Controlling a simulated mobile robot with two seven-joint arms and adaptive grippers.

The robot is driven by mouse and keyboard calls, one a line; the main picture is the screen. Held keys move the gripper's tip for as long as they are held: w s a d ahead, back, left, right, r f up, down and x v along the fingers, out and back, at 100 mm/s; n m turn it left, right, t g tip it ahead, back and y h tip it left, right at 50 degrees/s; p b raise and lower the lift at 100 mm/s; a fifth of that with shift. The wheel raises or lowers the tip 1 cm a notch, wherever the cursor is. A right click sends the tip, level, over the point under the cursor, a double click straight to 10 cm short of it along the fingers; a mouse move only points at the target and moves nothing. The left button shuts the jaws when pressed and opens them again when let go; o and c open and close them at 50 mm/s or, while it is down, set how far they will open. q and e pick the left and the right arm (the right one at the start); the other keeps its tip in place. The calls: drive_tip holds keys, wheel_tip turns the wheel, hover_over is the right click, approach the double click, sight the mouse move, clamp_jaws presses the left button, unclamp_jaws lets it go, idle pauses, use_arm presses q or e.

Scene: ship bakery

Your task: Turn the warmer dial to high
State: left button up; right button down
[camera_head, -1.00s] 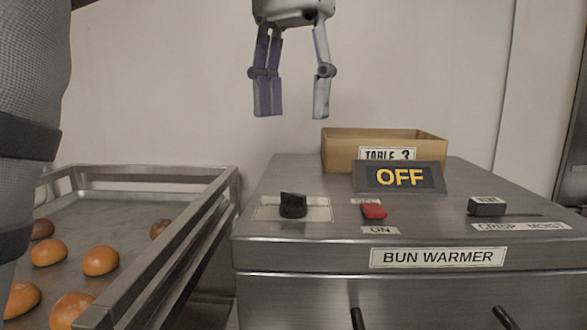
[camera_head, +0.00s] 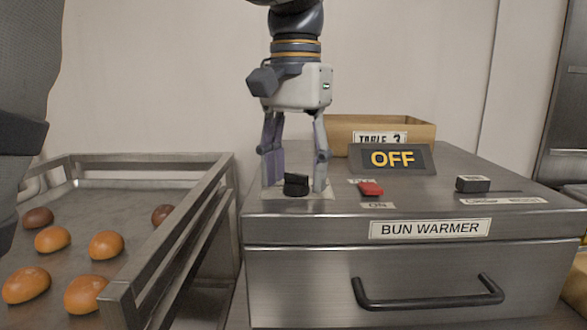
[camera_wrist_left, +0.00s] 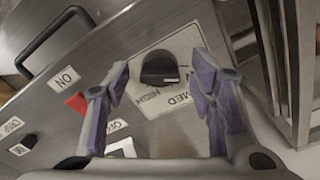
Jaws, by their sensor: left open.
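The black warmer dial (camera_head: 296,185) stands on a pale label plate at the left of the steel bun warmer's top (camera_head: 345,225). In the left wrist view the dial (camera_wrist_left: 160,68) shows with the words MED and HIGH beside it; other markings are partly hidden. My left gripper (camera_head: 295,183) points down over the dial, open, with a finger to either side. In the left wrist view, the open fingers (camera_wrist_left: 164,95) frame the dial with gaps on both sides, and nothing is held. The warmer display (camera_head: 392,159) reads OFF. My right gripper is not in view.
A red switch (camera_head: 370,188) lies right of the dial, and a black slider (camera_head: 473,184) farther right. A cardboard box (camera_head: 425,133) stands behind the display. A metal tray rack (camera_head: 185,222) with several buns is at the left. The drawer handle (camera_head: 430,303) sticks out in front.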

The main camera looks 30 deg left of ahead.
use_arm(q)
drive_tip(key=shift+w, duration=0.15)
drive_tip(key=shift+c, duration=0.6)
drive_tip(key=c, duration=1)
drive_tip(key=shift+c, duration=0.2)
